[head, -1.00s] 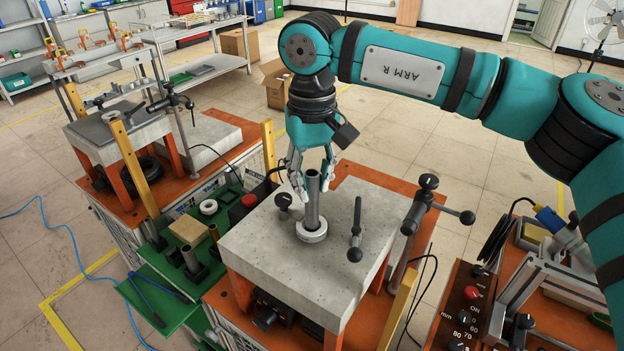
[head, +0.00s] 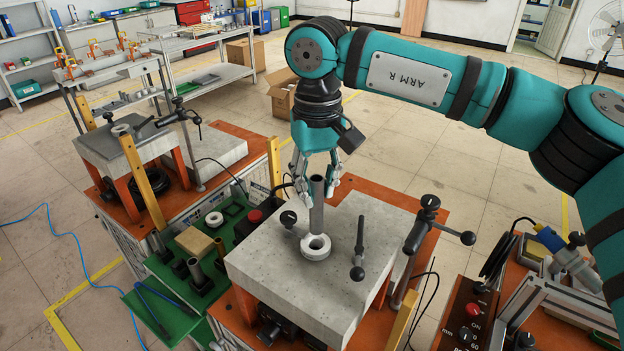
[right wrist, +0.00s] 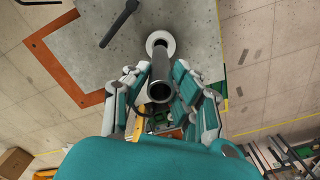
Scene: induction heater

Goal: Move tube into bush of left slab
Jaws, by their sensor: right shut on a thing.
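My right gripper (head: 318,190) is shut on a grey tube (head: 317,208), held upright over the near concrete slab (head: 275,262). A pale ring-shaped bush (head: 316,247) sits on this slab. The tube's lower end shows just above the bush, its hole partly visible. In the right wrist view the fingers (right wrist: 160,88) flank the tube (right wrist: 160,91), with the bush (right wrist: 160,41) beyond its far end. The left slab (head: 102,143) stands farther back, with a small bush (head: 121,130) on top. My left gripper is not in view.
A clamp (head: 172,112) reaches over the left slab. A green tray (head: 180,270) with loose parts lies between. Yellow posts (head: 140,170) flank the slabs.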

